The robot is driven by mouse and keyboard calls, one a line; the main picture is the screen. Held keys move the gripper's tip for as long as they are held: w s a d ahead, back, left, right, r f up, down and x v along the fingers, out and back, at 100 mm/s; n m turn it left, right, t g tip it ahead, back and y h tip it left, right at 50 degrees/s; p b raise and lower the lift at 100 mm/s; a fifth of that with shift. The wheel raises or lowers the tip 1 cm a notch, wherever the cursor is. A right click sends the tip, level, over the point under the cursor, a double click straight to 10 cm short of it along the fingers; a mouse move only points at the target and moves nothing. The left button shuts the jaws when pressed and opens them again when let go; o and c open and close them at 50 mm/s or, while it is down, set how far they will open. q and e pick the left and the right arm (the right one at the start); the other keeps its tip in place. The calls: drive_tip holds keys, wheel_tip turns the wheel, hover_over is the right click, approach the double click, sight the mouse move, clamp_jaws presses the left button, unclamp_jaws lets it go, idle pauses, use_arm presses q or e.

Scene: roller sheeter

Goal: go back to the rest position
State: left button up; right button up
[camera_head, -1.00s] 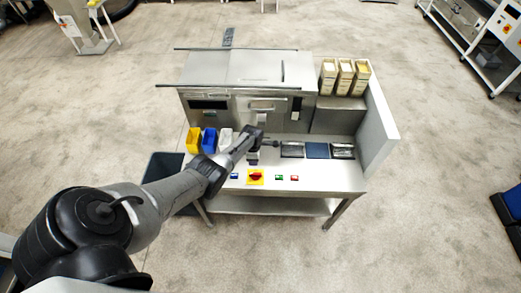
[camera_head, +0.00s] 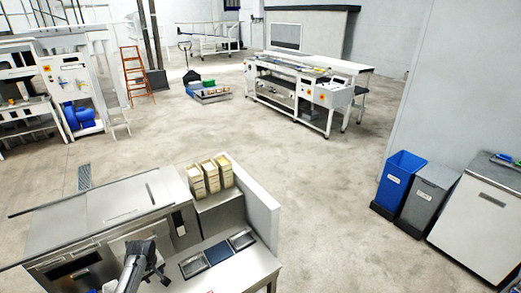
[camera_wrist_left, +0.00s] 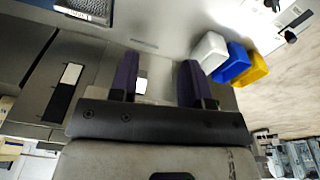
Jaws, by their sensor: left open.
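The steel roller sheeter bench (camera_head: 105,205) is at the lower left of the head view. My left arm's end shows at the bottom edge there, with the left gripper (camera_head: 158,276) over the bench, left of the flat dark trays. In the left wrist view the left gripper (camera_wrist_left: 160,82) has its two dark fingers apart. I see nothing held between them; a small white patch shows behind. White (camera_wrist_left: 209,50), blue (camera_wrist_left: 232,63) and yellow (camera_wrist_left: 254,68) bins are beyond the right finger. My right gripper is in neither view.
Several cream containers (camera_head: 210,175) stand on the bench's back shelf, beside a white side panel (camera_head: 254,212). A blue bin (camera_head: 400,178) and a grey bin (camera_head: 428,198) stand at the right. The floor between is clear.

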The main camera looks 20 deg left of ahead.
use_arm(q)
drive_tip(key=w+d+r+m+t+y, duration=0.1)
drive_tip(key=w+r+m, duration=0.2)
drive_tip(key=r, duration=0.2)
drive_tip(key=w+d+r+m+t, duration=0.1)
drive_tip(key=w+d+r+m, duration=0.1)
drive_tip(key=r, duration=0.4)
drive_tip(key=s+d+r+m+t+y+p, duration=0.1)
drive_tip(key=s+d+r+m+t, duration=0.1)
drive_tip(key=d+r+m, duration=0.35)
drive_tip(key=s+d+r+m+t, duration=0.25)
drive_tip(key=d+r, duration=0.35)
drive_tip(key=d, duration=0.4)
drive_tip(key=s+d+f+m+h+p, duration=0.1)
drive_tip(key=s+d+m+h+p, duration=0.15)
drive_tip(key=s+d, duration=1.3)
drive_tip(key=s+f+g, duration=0.2)
drive_tip(key=s+f, duration=0.2)
drive_tip(key=s, duration=0.3)
drive_tip(key=s+f+g, duration=0.2)
drive_tip(key=s+f, duration=0.3)
drive_tip(key=s, duration=0.3)
drive_tip(key=shift+s+d+h+p, duration=0.3)
drive_tip(key=shift+h+p, duration=0.05)
drive_tip(key=shift+h, duration=0.1)
drive_tip(key=shift+n, duration=0.25)
drive_tip(key=shift+c, duration=0.4)
